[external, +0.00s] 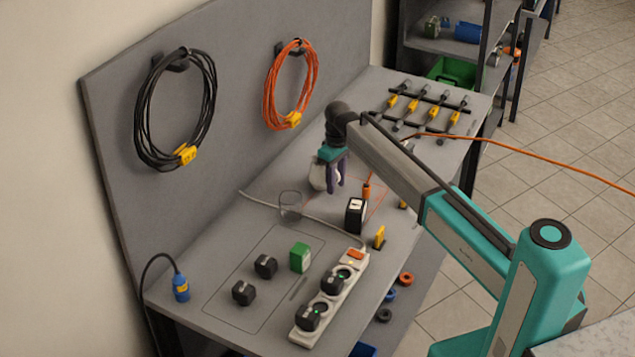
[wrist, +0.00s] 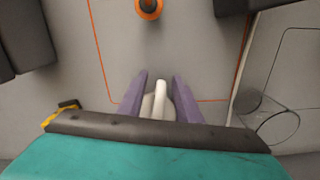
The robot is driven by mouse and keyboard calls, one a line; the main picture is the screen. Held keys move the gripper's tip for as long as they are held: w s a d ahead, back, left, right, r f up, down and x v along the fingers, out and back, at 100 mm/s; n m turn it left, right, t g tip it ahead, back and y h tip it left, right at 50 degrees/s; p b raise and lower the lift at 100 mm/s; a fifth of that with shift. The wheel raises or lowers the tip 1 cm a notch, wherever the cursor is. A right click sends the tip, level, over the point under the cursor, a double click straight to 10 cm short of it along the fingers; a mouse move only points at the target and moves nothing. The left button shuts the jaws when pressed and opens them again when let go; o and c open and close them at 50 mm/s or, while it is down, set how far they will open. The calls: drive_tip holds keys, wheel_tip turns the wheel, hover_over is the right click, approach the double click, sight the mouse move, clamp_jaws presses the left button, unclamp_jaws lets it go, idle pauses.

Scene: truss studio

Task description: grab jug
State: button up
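The white jug (external: 317,174) stands at the far middle of the workbench, partly hidden behind my gripper (external: 336,182). In the wrist view, the jug's pale handle (wrist: 160,98) shows between the two purple fingers of my gripper (wrist: 159,78). The fingers are apart, one on each side of the handle, with a visible gap to it. Much of the jug's body is hidden by the wrist.
A clear glass (external: 290,206) stands left of the jug, and it also shows in the wrist view (wrist: 276,126). A black box (external: 355,216) and an orange-topped plug (external: 367,191) are near. A power strip (external: 328,300) lies in front.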

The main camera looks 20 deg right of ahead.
drive_tip(key=shift+f, duration=0.3)
drive_tip(key=shift+c, duration=0.3)
clamp_jaws()
